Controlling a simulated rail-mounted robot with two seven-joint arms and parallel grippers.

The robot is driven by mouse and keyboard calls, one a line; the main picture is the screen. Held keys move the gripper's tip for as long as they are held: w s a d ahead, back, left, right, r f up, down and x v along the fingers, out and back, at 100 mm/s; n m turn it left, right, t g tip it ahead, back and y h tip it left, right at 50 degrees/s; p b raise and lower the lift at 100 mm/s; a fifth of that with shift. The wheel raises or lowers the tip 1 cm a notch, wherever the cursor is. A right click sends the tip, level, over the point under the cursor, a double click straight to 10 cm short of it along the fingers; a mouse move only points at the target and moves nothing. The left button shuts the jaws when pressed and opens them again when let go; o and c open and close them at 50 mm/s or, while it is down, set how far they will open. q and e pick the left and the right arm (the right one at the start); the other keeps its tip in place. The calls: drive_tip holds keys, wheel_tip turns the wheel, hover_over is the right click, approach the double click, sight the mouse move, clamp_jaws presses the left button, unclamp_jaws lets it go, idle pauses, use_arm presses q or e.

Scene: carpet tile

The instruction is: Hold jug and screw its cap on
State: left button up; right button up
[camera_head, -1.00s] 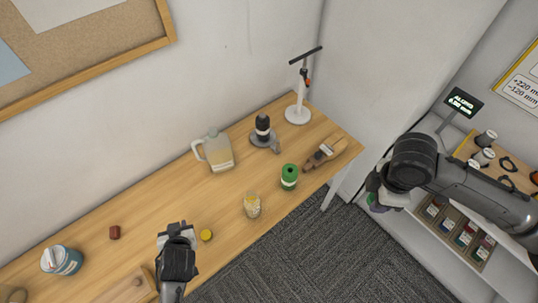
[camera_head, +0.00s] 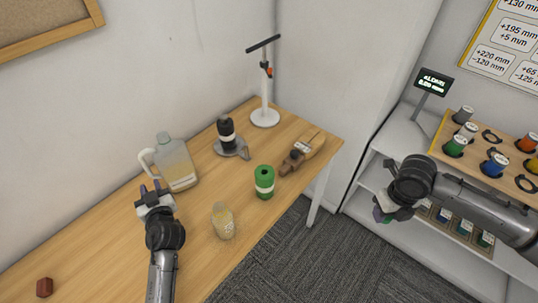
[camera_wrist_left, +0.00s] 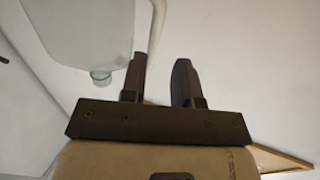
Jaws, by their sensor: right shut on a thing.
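The jug (camera_head: 178,168), translucent with pale yellowish contents, stands upright on the table, its pale handle on its left. My left gripper (camera_head: 150,188) is open, in front of the jug on the handle side. In the left wrist view, the jug (camera_wrist_left: 85,30) and its neck are at upper left, and the handle lines up with the gap between the fingers (camera_wrist_left: 158,80). No contact is clear. The yellow cap is not visible now; my left arm covers that part of the table. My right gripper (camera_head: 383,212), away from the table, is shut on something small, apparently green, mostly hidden.
A dark bottle (camera_head: 226,130) on a grey stand, a green can (camera_head: 264,182), a yellowish jar (camera_head: 222,220), a wooden tool (camera_head: 302,150) and a white stand (camera_head: 264,117) are on the table. A reddish-brown block (camera_head: 44,287) lies front left. Shelves with spools are at right.

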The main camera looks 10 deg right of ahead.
sight(148, 170)
use_arm(q)
drive_tip(key=shift+w+d, duration=0.15)
drive_tip(key=shift+w, duration=0.2)
drive_tip(key=shift+x, duration=1.2)
drive_tip(key=shift+r+b+x, duration=0.2)
drive_tip(key=shift+b+x, duration=0.15)
drive_tip(key=shift+x, duration=2.25)
drive_tip(key=shift+c, duration=0.3)
clamp_jaws()
